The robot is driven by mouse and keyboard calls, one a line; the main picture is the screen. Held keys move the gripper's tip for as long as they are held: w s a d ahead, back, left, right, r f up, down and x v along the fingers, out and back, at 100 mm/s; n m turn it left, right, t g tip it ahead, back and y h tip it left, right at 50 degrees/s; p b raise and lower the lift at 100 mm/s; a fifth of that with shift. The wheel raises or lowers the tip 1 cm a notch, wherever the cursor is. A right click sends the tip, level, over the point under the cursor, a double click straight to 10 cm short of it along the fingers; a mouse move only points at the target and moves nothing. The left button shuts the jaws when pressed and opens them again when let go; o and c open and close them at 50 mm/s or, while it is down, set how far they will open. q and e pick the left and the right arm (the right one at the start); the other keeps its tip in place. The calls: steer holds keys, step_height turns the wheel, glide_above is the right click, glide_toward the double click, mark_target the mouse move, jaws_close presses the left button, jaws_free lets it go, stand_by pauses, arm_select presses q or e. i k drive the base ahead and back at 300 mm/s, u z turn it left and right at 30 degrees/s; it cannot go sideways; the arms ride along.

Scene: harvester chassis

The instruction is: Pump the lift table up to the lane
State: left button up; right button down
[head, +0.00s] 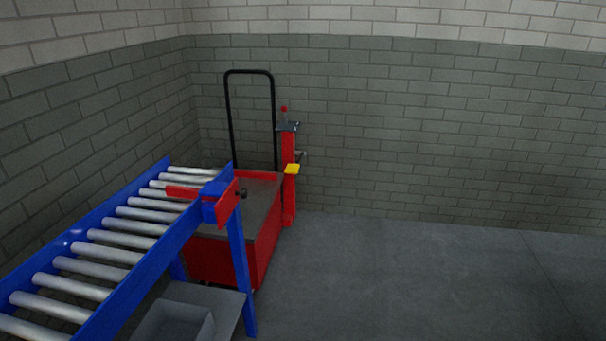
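The lift table (262,212) is a red cart with a dark grey flat top and a black hoop handle (249,73) at its far side. It stands on the floor beyond the end of the roller lane (116,243), and its top looks lower than the rollers. A red post (288,185) stands at the table's right side, with a yellow pedal-like piece (292,169) and a small red knob (284,109) on top. The lane has blue rails and silver rollers, with a red bar (184,192) across its end. Neither of my grippers is in view.
A grey open box (180,323) sits on a shelf under the lane's end, beside a blue leg (240,275). Brick walls close off the left and back. The floor (420,280) to the right is clear.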

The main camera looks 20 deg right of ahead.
mark_target(290, 169)
steer(key=z, duration=1)
steer(key=i, duration=2.15)
steer(key=u, duration=0.65)
steer(key=i, duration=1.05)
steer(key=u, duration=0.7)
